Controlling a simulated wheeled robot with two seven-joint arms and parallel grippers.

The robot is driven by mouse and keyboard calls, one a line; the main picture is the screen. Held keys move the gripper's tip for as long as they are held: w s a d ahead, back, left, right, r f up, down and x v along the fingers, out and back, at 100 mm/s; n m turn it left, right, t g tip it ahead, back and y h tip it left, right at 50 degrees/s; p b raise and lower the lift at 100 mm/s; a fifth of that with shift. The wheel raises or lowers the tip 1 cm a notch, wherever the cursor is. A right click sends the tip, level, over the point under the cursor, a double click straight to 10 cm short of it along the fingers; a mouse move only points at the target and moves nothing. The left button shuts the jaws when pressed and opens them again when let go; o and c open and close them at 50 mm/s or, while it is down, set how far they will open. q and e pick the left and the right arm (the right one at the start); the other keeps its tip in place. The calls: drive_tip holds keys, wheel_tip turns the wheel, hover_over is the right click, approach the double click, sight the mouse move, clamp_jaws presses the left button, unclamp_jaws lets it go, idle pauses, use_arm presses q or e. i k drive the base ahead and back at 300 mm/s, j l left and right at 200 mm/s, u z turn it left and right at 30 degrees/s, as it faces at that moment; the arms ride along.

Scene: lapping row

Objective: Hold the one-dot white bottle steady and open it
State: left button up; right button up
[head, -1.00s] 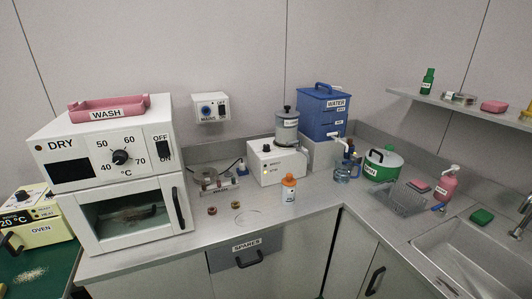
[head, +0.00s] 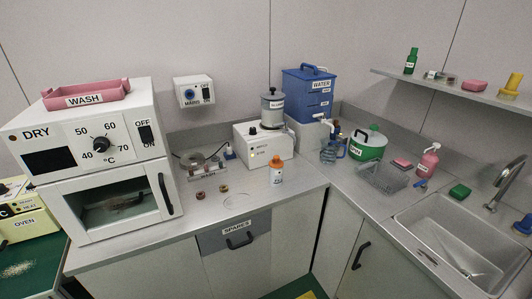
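A small white bottle (head: 276,175) with an orange cap (head: 276,161) stands upright on the grey counter, in front of the white machine. Its label is too small to read, so I cannot tell how many dots it bears. Neither of my grippers is in the head view, and nothing touches the bottle.
Behind the bottle stand the white machine (head: 262,147) and the blue water tank (head: 308,92). The white oven (head: 105,200) is at left, the sink (head: 450,240) at right. Small brown pieces (head: 200,195) lie left of the bottle. The counter front near the bottle is clear.

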sight(275, 175)
drive_tip(key=i+l+u, duration=0.15)
drive_tip(key=i+l, duration=0.6)
drive_tip(key=i, duration=0.05)
